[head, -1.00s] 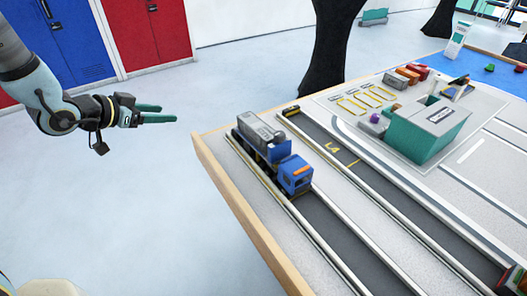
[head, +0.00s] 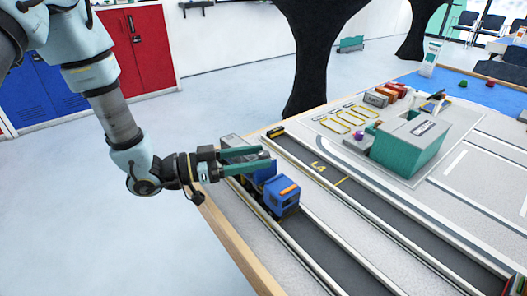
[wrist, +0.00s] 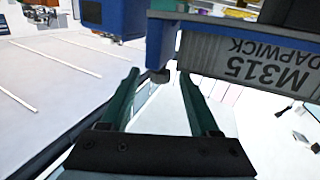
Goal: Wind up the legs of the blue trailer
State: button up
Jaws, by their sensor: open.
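The blue trailer carries a grey container (head: 229,142) in the lane at the table's near left edge. My gripper (head: 266,158) reaches in from the left, and its green fingers overlap the container and trailer in the head view, hiding much of them. In the wrist view the picture is inverted: the container (wrist: 255,65) reads "M315 DAPWICK", and the trailer's blue front part (wrist: 160,42) is beside it. A small dark knob-like part (wrist: 160,76) shows between the tips of my open gripper (wrist: 160,83). I cannot tell whether the fingers touch it. The legs are not clearly visible.
A blue truck cab (head: 283,194) stands just ahead of the trailer; its dark blue side shows in the wrist view (wrist: 108,17). Pale rails and the table's wooden edge (head: 238,250) run alongside. Open floor lies left.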

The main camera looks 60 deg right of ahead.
jog(key=shift+x, duration=1.15)
grip_shut()
